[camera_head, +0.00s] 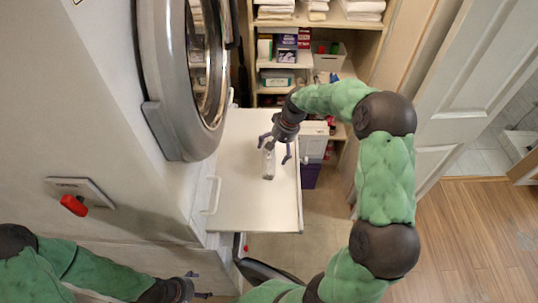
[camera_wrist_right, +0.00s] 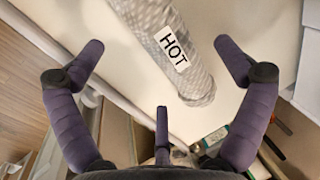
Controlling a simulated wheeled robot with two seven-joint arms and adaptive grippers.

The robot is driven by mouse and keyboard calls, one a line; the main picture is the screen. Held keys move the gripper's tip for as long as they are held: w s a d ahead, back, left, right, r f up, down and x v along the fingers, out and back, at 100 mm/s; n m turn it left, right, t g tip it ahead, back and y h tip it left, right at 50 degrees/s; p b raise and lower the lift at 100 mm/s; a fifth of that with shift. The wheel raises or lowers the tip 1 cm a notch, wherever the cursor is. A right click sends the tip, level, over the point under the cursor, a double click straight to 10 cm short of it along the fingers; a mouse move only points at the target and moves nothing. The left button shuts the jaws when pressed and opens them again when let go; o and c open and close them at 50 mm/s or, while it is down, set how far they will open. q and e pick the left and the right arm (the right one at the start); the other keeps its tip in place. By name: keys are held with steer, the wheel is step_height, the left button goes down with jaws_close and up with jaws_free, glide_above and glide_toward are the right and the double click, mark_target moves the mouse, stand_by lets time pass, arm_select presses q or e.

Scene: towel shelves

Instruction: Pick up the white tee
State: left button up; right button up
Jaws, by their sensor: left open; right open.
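A light grey-white, tube-like piece (camera_head: 268,165) lies on the white panel below my right gripper. It looks like the white tee, but its full shape is not clear. In the right wrist view the patterned grey-white tube (camera_wrist_right: 160,40), with a HOT label, lies beyond and between the spread fingers; its far end runs out of the top of the picture. My right gripper (camera_head: 275,147) is open around or just above it, with no clear contact; it also shows in the right wrist view (camera_wrist_right: 158,60). My left gripper (camera_head: 200,286) is open and empty at the bottom left.
The white panel (camera_head: 240,205) has a handle on its left edge and free surface around the tube. A round appliance door (camera_head: 160,75) stands at left. Shelves with folded towels (camera_head: 275,10) and boxes (camera_head: 287,45) are behind. Wooden floor (camera_head: 480,245) lies open at right.

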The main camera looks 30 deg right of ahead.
mark_target(273, 153)
steer(key=x, duration=0.4)
steer(key=shift+f, duration=0.25)
steer(key=c, duration=1.5)
steer(key=shift+o, duration=0.2)
steer(key=shift+r, duration=0.15)
steer(key=shift+r, duration=0.55)
steer(key=s+a+r, duration=0.1)
steer(key=r, duration=0.1)
steer(key=s+a+r, duration=0.1)
steer(key=r, duration=0.2)
steer(key=s+a+r, duration=0.1)
steer(key=r, duration=0.1)
steer(key=shift+s+r, duration=0.4)
steer(key=s+a+r, duration=0.1)
steer(key=s, duration=0.1)
steer(key=s+a+r, duration=0.1)
steer(key=s+a, duration=0.1)
steer(key=s, duration=0.1)
steer(key=s+a+r, duration=0.2)
steer(key=shift+s+a, duration=0.15)
steer(key=shift+s, duration=0.05)
